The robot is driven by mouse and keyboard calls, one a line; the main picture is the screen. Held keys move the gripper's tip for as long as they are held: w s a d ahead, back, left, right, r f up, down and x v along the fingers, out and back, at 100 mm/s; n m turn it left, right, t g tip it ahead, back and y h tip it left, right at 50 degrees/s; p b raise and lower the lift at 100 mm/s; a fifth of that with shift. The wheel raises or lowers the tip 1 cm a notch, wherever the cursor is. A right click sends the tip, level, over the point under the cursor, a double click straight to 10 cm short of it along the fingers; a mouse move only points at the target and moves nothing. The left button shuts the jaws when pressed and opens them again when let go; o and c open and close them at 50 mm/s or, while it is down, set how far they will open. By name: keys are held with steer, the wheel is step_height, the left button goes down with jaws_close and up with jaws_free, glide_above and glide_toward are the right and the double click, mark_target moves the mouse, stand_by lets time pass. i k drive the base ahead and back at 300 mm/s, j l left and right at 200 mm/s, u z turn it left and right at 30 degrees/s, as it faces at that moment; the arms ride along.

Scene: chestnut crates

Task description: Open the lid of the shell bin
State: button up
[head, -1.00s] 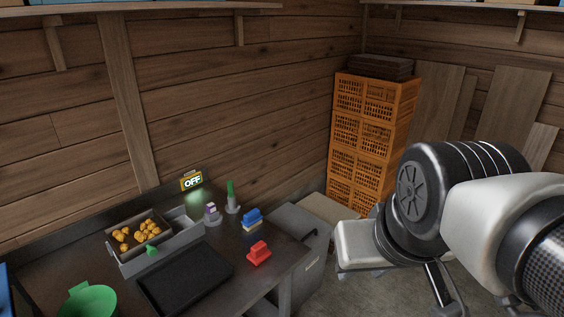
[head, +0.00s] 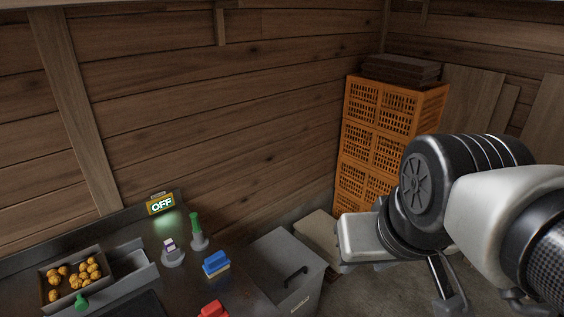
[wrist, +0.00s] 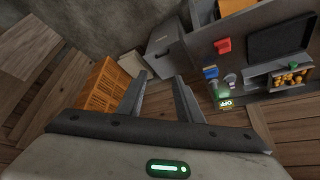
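The shell bin (head: 290,262) is a grey box on the floor at the right end of the workbench, with a black handle on its flat lid (head: 268,250). The lid looks shut. In the wrist view the grey bin (wrist: 165,52) shows beyond the fingers, toward the top. My gripper (wrist: 162,76) has its two fingers spread with nothing between them. In the head view my arm comes in from the right, and the gripper is to the right of the bin, apart from it; its fingertips are hard to make out there.
The workbench (head: 235,285) carries a tray of chestnuts (head: 45,285), an OFF sign (head: 161,204), a green-handled tool (head: 197,230), a blue block (head: 216,262) and a red block (head: 213,310). Orange crates (head: 390,130) are stacked behind. A beige box (head: 318,232) stands behind the bin.

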mark_target(280, 264)
steer(key=i+l+u, duration=0.1)
steer(key=i+l, duration=0.75)
steer(key=l, duration=0.2)
steer(key=i+l+u, duration=0.15)
steer(key=i+l, duration=0.25)
steer(key=l, duration=0.1)
